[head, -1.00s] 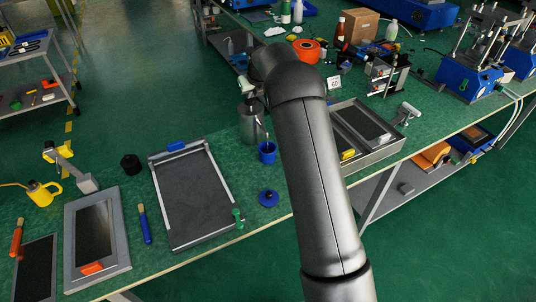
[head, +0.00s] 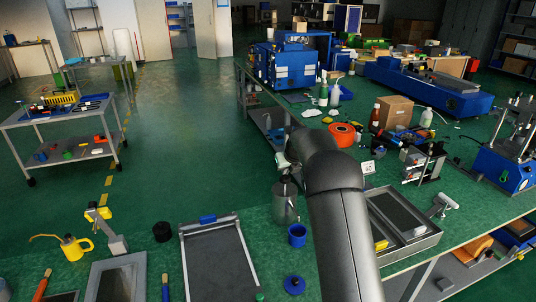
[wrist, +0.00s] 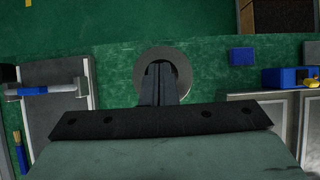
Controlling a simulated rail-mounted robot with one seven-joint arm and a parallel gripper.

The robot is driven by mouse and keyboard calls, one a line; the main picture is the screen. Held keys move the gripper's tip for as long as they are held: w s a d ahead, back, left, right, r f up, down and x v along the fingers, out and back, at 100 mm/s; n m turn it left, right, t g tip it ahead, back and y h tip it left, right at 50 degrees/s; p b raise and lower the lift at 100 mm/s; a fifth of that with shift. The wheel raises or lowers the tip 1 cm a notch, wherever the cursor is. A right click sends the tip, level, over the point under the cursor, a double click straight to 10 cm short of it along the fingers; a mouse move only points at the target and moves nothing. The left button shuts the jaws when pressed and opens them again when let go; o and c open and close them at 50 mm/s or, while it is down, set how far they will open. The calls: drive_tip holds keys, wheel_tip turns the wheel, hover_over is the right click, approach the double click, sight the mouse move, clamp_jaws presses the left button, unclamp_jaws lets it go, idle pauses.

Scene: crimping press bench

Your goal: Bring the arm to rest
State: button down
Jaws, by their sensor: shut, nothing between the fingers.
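My arm reaches forward over the green bench in the head view, and its far end hangs above a grey metal canister (head: 285,203). My gripper (wrist: 160,70) shows in the wrist view with its dark fingers together and nothing between them. The round top of the canister (wrist: 183,66) lies behind and below the fingertips in that view. I cannot tell the height between them. In the head view the fingers are too small and covered to make out.
A blue cup (head: 297,235) and a blue lid (head: 294,285) stand close to the canister. A grey tray (head: 183,262) lies left, a grey metal tray (head: 436,236) right. An orange spool (head: 342,134) and a cardboard box (head: 396,112) stand farther back.

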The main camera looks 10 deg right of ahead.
drive_tip(key=s+r+n+g, duration=0.1)
drive_tip(key=s+r+n, duration=0.55)
drive_tip(key=s, duration=0.65)
drive_tip(key=s+r+n+g, duration=0.1)
drive_tip(key=s+r+n, duration=0.2)
drive_tip(key=s+n, duration=0.8)
drive_tip(key=s+f+n+g, duration=0.1)
drive_tip(key=s+f+n, duration=0.1)
drive_tip(key=s+n, duration=0.6)
drive_tip(key=s+f+n+g+h, duration=0.1)
drive_tip(key=s+n, duration=0.6)
drive_tip(key=s, duration=1.4)
drive_tip(key=shift+s+a+f+n+g, duration=0.15)
drive_tip(key=shift+s+f+n+g, duration=0.2)
drive_tip(key=shift+f+g, duration=0.2)
